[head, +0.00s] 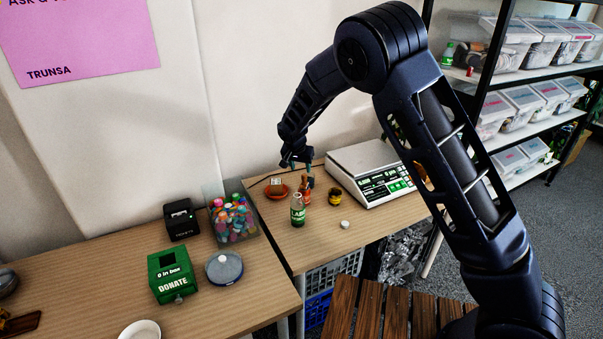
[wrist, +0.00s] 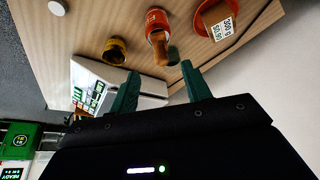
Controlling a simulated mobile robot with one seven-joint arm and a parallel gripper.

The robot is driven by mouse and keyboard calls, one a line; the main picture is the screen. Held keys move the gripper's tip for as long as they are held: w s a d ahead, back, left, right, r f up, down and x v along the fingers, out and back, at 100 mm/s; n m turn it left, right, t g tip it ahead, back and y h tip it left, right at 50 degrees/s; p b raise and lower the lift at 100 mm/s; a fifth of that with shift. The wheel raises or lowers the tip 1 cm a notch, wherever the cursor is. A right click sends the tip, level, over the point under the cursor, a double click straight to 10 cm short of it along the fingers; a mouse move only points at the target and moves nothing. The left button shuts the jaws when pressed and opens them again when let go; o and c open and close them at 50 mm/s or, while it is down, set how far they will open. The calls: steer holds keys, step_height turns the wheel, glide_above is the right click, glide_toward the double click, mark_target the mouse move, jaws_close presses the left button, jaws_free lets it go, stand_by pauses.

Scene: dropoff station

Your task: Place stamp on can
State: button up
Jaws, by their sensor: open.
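My gripper (head: 298,163) hangs over the back of the right-hand table, its fingers pointing down. In the wrist view its two green fingers (wrist: 157,80) are apart with nothing between them. Below them stands an orange-red bottle or can (wrist: 157,20) with a brown upper part, also in the head view (head: 305,190). A small yellow can-like container (head: 335,196) with a dark top stands to its right; it shows in the wrist view (wrist: 115,50). An orange-red dish (head: 270,192) holds a small block with a white label (wrist: 222,29). I cannot tell for certain which thing is the stamp.
A green-labelled bottle (head: 298,212) stands in front of the orange-red one. A white round thing (head: 345,224) lies nearby. The scale (head: 365,160) stands at the right. A bin of colourful caps (head: 232,222), a green donate box (head: 172,272) and a round lidded container (head: 224,268) are left.

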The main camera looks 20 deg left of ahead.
steer(key=shift+s+r, duration=0.15)
steer(key=shift+r, duration=0.25)
steer(key=w+d+r+g, duration=0.1)
steer(key=w+d+r, duration=0.1)
steer(key=d+r, duration=0.55)
steer(key=w+d+r, duration=0.2)
steer(key=d+r, duration=0.2)
steer(key=d, duration=0.7)
steer(key=s+d+r+y, duration=0.1)
steer(key=s+d+r, duration=0.1)
steer(key=d+r, duration=0.5)
steer(key=s+d+r, duration=0.3)
steer(key=d, duration=0.8)
steer(key=s+d+r, duration=0.2)
steer(key=s+d, duration=0.4)
steer(key=d, duration=0.1)
steer(key=s+d+r, duration=0.3)
steer(key=s+d, duration=0.2)
steer(key=d, duration=0.2)
steer(key=s+d, duration=0.4)
steer(key=s, duration=0.3)
steer(key=s+d+f+t+h, duration=0.1)
steer(key=s+d, duration=0.3)
steer(key=s, duration=0.3)
steer(key=shift+s, duration=0.2)
